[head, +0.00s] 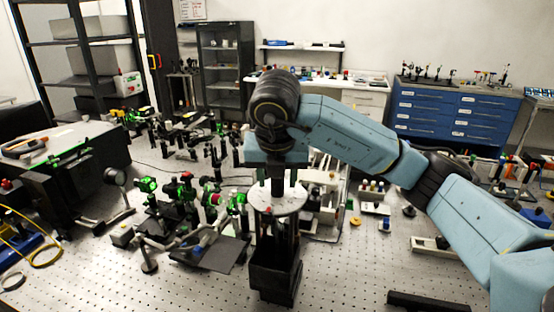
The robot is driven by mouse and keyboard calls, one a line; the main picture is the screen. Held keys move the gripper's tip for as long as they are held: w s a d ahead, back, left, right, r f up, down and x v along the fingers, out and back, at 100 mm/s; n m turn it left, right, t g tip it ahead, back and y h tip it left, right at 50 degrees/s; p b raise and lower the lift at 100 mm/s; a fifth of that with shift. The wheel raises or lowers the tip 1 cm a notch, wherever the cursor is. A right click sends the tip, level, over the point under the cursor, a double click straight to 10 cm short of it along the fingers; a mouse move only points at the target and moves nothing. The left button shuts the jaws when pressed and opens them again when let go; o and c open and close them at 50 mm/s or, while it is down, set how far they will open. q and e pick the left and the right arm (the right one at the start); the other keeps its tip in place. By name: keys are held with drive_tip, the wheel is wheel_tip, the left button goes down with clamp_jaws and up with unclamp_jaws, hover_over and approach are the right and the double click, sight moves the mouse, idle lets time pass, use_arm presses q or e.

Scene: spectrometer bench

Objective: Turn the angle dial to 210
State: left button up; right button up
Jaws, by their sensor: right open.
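A pale round disc (291,203), which looks like the angle dial, lies level on a dark upright stand (275,278) near the middle of the bench. I cannot read any marks or numbers on it. My right gripper (277,184) points down from the dark wrist right above the disc, around its centre. It is open, and its fingers are small and partly hidden in the picture. I cannot tell whether they touch the disc or anything at its centre. My left gripper is not in view.
The perforated bench top (190,290) is mostly clear at the front. A dark flat plate (213,254) and several green-lit optics stand left of the stand. A black bar (428,302) lies front right. Blue drawers (455,118) stand behind.

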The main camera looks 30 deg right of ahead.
drive_tip(key=p+v, duration=0.2)
drive_tip(key=v, duration=1.1)
drive_tip(key=shift+p, duration=0.35)
